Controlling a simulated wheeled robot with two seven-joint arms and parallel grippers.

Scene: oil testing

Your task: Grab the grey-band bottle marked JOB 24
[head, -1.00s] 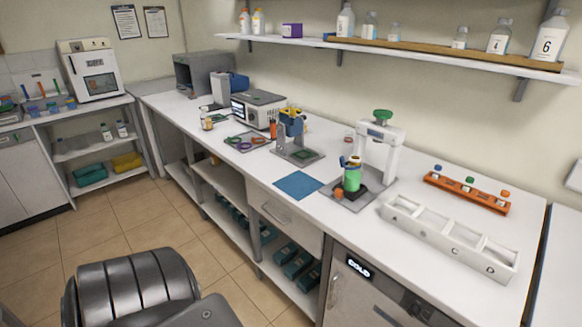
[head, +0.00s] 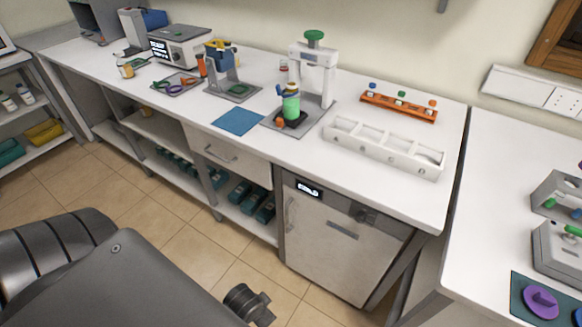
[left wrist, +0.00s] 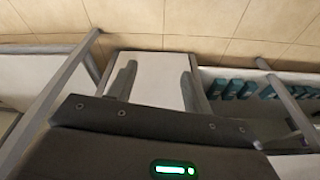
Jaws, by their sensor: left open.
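No bottle with a readable JOB 24 label or a clear grey band shows in either view. A small bottle with an orange-brown label (head: 126,70) stands on the far left of the bench; its print is too small to read. White bottles (head: 24,94) stand on the side shelf at the left, also unreadable. A green container (head: 291,104) sits in the white press stand. My left gripper (left wrist: 158,72) shows in the left wrist view with its fingers apart and nothing between them, in front of a pale panel. My right gripper is not in view.
The white bench (head: 370,155) carries a blue mat (head: 238,121), an orange vial rack (head: 399,107) and a white compartment tray (head: 385,150). A cabinet with a lit display (head: 335,240) is below. A second bench (head: 510,170) stands at the right. The tiled floor is open in front.

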